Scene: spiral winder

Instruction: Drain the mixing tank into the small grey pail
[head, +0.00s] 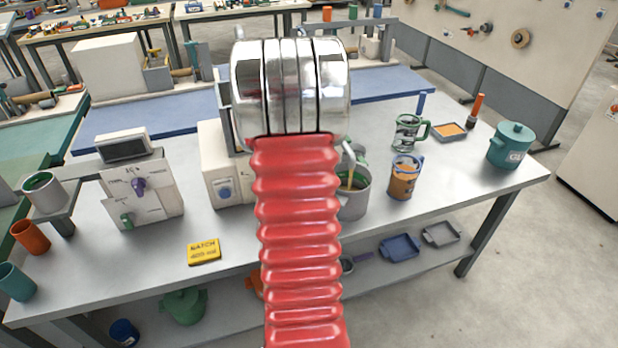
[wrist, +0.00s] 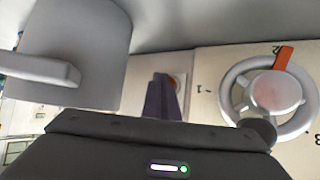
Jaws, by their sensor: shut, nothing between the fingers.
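My gripper is hidden in the head view behind my red arm. In the wrist view its narrow dark fingers (wrist: 160,98) are together and empty, in front of a pale panel. A grey handwheel (wrist: 270,95) with an orange mark near the 2 is to their right, apart from them. A large grey rounded vessel (wrist: 92,50) with a protruding bar is at the left; I cannot tell whether it is the mixing tank. A grey pail (head: 353,200) stands on the bench, partly behind my arm, with a curved metal piece above it. I cannot identify the tank in the head view.
Another grey container (head: 44,194) sits on a raised stand at the left. A box with purple and green knobs (head: 140,193), a yellow batch card (head: 204,251), an orange-filled jug (head: 403,178), a glass mug (head: 408,133) and a teal pot (head: 510,146) share the bench.

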